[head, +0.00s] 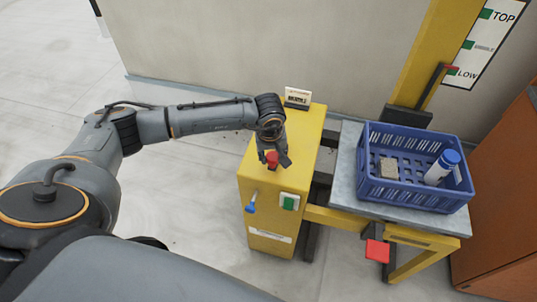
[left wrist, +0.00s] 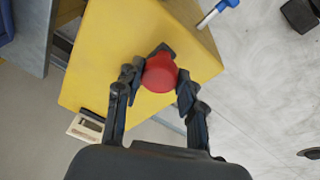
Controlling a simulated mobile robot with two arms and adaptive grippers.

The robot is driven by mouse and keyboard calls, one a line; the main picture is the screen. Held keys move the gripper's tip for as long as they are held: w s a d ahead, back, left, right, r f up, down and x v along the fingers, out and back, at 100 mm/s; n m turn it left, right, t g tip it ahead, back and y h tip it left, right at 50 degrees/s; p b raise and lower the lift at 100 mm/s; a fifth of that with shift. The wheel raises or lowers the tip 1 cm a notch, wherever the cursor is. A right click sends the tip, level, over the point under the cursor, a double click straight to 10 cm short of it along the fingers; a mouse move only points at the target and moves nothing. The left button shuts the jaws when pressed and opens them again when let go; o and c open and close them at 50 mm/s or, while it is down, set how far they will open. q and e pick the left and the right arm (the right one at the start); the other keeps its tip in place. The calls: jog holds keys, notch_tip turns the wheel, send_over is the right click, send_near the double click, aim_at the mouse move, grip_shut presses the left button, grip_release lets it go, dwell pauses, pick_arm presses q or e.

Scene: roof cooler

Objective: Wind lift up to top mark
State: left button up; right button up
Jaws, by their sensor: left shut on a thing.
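My left gripper (head: 275,157) is over the yellow winch box (head: 261,190), its fingers closed around a round red knob (left wrist: 160,73). The knob also shows below the fingers in the head view (head: 272,159). Whether it sits on a crank arm is hidden. The lift platform (head: 345,175) is grey and carries a blue crate (head: 412,196). The mark board (head: 487,42) has TOP at its upper end, a middle mark, and LOW at its lower end. A red pointer (head: 452,69) on the yellow mast (head: 432,55) is level with LOW. My right gripper is out of view.
A blue-tipped lever (head: 251,204) and a green switch (head: 289,202) are on the box's front. A red pedal (head: 377,250) is below the platform. The crate holds a beige block (head: 389,168) and a blue-capped bottle (head: 441,168). A brown cabinet (head: 500,200) stands right.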

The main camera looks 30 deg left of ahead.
pick_arm(q)
jog(key=shift+d+f, duration=0.15)
jog(key=shift+d, duration=0.7)
jog(key=shift+w+d+b, duration=0.35)
jog(key=shift+d+b, duration=0.15)
jog(key=shift+d, duration=0.4)
jog(key=shift+w+d, duration=0.1)
jog(key=shift+w+d+b, duration=0.25)
jog(key=shift+d+b, duration=0.1)
jog(key=shift+b, duration=0.1)
jog(key=shift+w+d, duration=0.25)
jog(key=shift+d, duration=0.1)
